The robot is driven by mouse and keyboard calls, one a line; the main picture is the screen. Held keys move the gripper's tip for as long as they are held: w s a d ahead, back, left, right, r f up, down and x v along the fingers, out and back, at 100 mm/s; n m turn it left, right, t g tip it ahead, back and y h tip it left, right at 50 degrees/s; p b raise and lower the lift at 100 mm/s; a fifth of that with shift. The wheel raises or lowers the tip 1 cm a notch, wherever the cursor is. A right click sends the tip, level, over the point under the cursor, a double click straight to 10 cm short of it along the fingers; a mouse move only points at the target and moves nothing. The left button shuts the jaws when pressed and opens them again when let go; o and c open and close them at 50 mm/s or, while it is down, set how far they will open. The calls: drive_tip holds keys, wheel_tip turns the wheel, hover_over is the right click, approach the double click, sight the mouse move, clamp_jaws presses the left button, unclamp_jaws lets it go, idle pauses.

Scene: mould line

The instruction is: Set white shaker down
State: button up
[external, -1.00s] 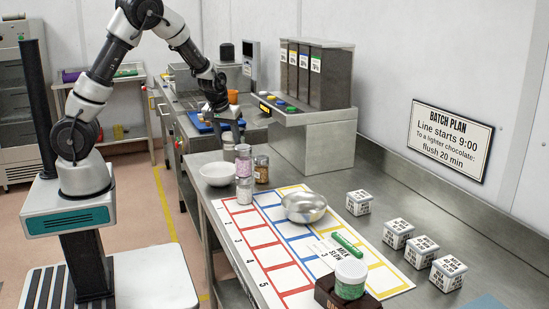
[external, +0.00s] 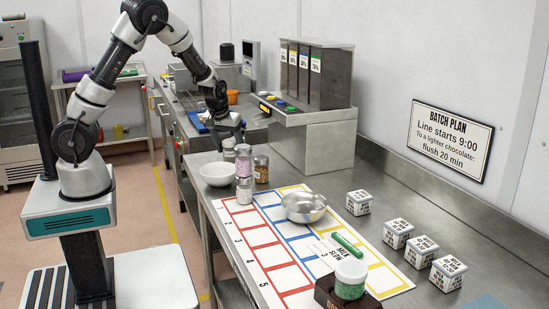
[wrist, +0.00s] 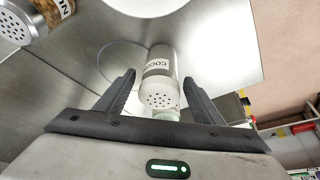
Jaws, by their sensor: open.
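The white shaker (wrist: 158,68), with a "COCO" label and a perforated grey top, stands upright on the steel counter in the wrist view. It shows between the two fingers of my gripper (wrist: 166,95), with gaps at both sides. In the external view, the white shaker (external: 229,152) is partly hidden behind a pink shaker (external: 243,160). My gripper (external: 229,138) is open just above it, fingers pointing down.
A brown-filled shaker (external: 261,170) and another pale shaker (external: 244,190) stand close by. A white bowl (external: 217,174) is to the left. A metal bowl (external: 304,207) sits on the numbered mat (external: 239,221). The dispenser block (external: 312,142) rises behind at right.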

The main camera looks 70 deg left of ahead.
drive_tip(key=p+v, duration=0.2)
drive_tip(key=v, duration=1)
drive_tip(key=shift+r, duration=0.1)
